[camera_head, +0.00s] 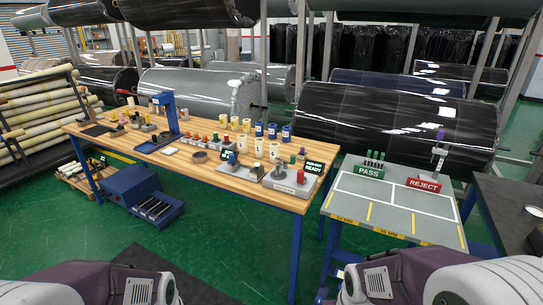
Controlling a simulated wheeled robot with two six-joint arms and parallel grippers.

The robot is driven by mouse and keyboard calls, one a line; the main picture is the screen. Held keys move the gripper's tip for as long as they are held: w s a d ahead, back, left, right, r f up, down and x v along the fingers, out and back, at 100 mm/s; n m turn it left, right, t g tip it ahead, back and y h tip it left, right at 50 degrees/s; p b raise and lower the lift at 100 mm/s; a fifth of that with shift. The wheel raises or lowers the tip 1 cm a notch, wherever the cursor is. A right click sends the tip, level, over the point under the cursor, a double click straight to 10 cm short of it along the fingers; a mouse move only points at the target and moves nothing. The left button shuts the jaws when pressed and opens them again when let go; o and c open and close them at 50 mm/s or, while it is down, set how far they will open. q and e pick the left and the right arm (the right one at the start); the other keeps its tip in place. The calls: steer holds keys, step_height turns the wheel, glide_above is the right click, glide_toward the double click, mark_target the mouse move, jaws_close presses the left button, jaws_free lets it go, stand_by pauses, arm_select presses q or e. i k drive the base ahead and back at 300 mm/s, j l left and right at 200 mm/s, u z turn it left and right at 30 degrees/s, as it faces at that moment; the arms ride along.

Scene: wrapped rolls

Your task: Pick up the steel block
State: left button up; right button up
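I cannot single out the steel block for sure among the many small items on the wooden workbench (222,174). A low grey metal-looking base (289,184) with a labelled front edge sits at the bench's near right corner, with small fixtures on it. Parts of my two arms show at the bottom left and bottom right. Neither gripper is in view.
A grey inspection table (385,204) with a green PASS block (368,170) and a red REJECT block (423,184) stands right of the bench. Large wrapped rolls (390,125) lie behind. A dark table (510,210) is at far right.

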mark_target(301, 155)
steer(key=i+j+z, duration=0.1)
steer(key=i, duration=0.45)
steer(key=i+j, duration=0.2)
steer(key=i, duration=0.4)
steer(key=i+j+z, duration=0.15)
steer(key=i, duration=0.4)
